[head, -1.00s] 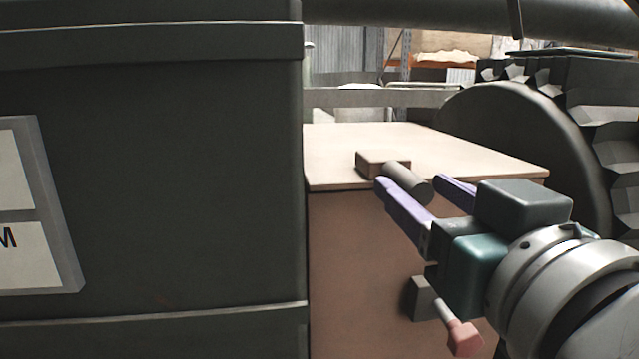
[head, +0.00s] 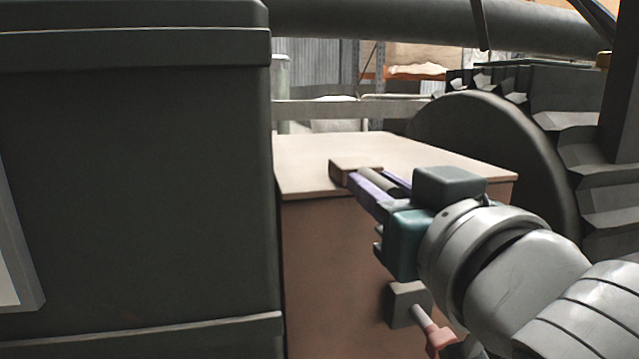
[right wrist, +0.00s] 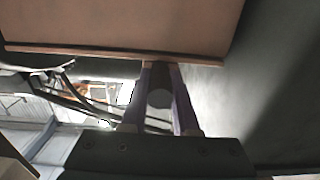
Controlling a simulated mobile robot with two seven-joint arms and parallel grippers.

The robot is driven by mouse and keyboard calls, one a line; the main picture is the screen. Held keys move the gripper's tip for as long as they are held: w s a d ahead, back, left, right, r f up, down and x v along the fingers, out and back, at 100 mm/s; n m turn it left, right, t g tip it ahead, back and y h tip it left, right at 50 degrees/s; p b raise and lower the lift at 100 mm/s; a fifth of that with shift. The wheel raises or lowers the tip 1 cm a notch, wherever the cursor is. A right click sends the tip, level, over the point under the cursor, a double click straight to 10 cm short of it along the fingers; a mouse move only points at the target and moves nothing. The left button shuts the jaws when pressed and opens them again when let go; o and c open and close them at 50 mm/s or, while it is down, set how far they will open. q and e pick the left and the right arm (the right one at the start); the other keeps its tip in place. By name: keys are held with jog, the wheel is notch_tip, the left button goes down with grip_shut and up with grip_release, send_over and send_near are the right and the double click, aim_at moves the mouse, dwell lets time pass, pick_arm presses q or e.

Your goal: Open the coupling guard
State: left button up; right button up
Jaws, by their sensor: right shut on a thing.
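The coupling guard is a tan-orange box (head: 330,255) with a pale flat lid (head: 305,165). The lid lies level on top of the box. A small brown block (head: 345,168) at the lid's front edge carries a grey cylinder handle (head: 378,181). My right gripper (head: 376,184) is shut on the handle, one purple finger on each side. The right wrist view shows the handle's round end (right wrist: 158,97) between the fingers, with the guard (right wrist: 120,25) above. My left gripper is out of view.
A large dark cabinet (head: 130,190) fills the left, close beside the guard. A dark round wheel-like part (head: 490,150) and ribbed machinery (head: 590,170) stand at the right. A thick dark pipe (head: 400,25) crosses above. There is open space above the lid.

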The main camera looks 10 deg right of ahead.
grip_shut()
dwell(0.4)
jog(key=shift+r, duration=0.1)
dwell(0.4)
